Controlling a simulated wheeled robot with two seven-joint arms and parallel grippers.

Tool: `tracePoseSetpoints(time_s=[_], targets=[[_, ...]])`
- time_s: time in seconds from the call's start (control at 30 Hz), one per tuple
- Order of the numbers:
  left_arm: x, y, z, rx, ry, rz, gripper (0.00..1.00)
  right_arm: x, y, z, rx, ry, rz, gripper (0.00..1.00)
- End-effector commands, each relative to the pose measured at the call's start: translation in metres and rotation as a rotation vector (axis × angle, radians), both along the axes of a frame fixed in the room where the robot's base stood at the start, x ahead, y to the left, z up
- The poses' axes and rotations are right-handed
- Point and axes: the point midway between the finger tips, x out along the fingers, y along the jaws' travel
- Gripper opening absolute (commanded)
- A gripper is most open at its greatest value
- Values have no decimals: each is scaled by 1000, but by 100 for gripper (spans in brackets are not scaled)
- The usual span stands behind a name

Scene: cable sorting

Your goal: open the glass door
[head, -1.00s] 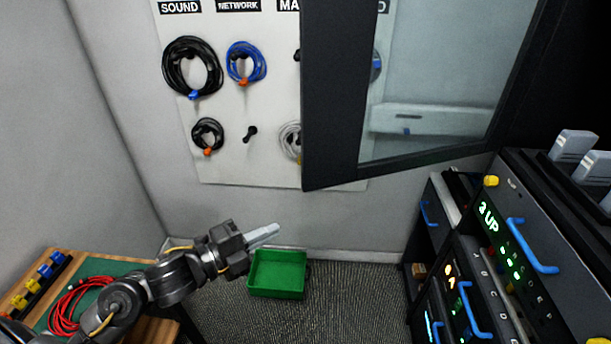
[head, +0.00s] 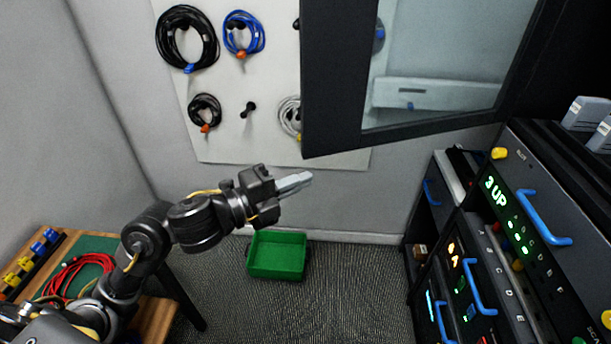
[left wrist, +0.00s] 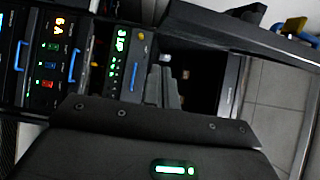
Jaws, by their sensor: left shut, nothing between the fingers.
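The glass door (head: 335,85) hangs in the upper right of the head view, a dark frame around a clear pane (head: 440,60). It stands swung out from the equipment rack (head: 535,200), and its lower left corner covers part of the wall board. My left gripper (head: 300,181) is shut and empty, pointing right, below and slightly left of that corner with no visible contact. The left wrist view shows the rack front (left wrist: 120,65) sideways above a dark housing; the fingertips cannot be made out there. My right gripper is not in view.
The rack has blue handles and lit displays. A green bin (head: 277,256) sits on the carpet below my left gripper. A wooden table (head: 155,318) with a red cable (head: 75,275) is at left. Cables hang on the wall board (head: 230,145). Open floor lies between bin and rack.

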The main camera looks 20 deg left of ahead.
Motion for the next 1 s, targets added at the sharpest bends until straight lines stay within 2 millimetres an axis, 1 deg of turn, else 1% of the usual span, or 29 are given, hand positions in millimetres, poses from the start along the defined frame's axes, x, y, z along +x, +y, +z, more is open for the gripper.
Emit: tracePoseSetpoints(time_s=[0.03, 0.07, 0.1, 0.2, 0.3, 0.4, 0.6, 0.9, 1.0], targets=[[5, -3, -5, -1, -9, 1, 0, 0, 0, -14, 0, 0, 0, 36], [7, -5, -4, 0, -11, 1, 0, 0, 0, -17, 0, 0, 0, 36], [15, -11, 3, -6, 0, 2, 0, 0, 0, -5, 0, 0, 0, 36], [29, -20, 3, -3, 3, 3, 0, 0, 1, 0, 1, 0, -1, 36], [41, -8, 3, 0, 2, 5, 0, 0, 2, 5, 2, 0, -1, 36], [49, -2, 2, 1, 2, 4, 0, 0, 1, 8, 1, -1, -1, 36], [56, 4, 1, 0, 0, 3, 0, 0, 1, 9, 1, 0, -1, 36], [57, 5, 0, 1, -1, 2, 0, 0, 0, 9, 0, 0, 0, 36], [60, 9, -1, 1, 0, 6, 0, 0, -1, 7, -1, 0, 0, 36]])
